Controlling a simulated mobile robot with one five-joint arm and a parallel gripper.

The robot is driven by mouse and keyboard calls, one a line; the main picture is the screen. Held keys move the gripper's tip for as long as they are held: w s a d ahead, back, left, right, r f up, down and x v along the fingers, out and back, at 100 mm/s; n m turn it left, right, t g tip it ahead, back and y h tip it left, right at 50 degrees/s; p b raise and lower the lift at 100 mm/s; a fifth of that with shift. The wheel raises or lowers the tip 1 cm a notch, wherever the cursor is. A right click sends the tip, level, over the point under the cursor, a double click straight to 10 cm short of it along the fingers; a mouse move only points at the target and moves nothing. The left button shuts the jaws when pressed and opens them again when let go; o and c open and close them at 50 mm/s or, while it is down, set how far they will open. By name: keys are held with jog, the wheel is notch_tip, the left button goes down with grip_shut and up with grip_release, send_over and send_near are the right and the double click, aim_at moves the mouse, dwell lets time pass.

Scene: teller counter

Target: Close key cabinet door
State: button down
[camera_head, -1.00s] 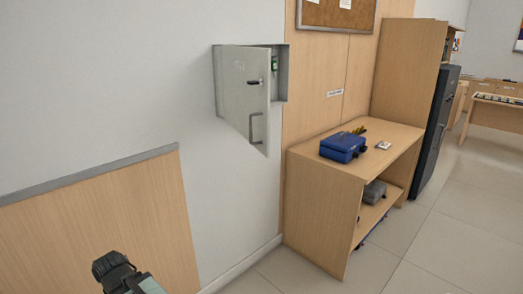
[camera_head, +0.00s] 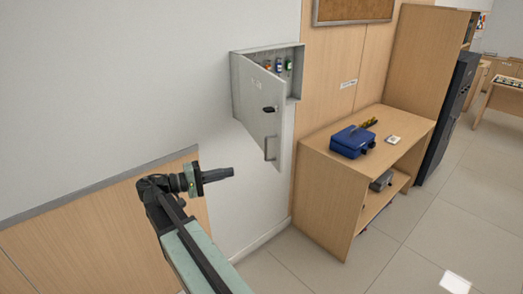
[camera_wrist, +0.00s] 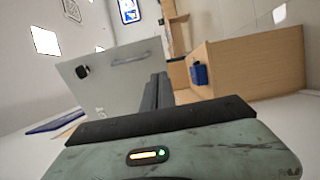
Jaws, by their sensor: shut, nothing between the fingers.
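The door has a dark lock knob (camera_head: 269,109) and a bar handle (camera_head: 270,148). Several key tags (camera_head: 279,66) show inside above the door. My gripper (camera_head: 232,172) is shut and empty, left of and below the door's handle in the head view, apparently apart from it. In the wrist view, the closed fingers (camera_wrist: 158,90) overlap the door panel (camera_wrist: 115,88), whose handle (camera_wrist: 133,60) shows beyond them.
A dark tall cabinet (camera_head: 456,95) stands farther right. Wood panelling (camera_head: 60,240) covers the lower wall at left. The tiled floor (camera_head: 420,235) at front right is clear.

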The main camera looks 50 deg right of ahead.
aim_at(273, 162)
jog(key=x, duration=1.4)
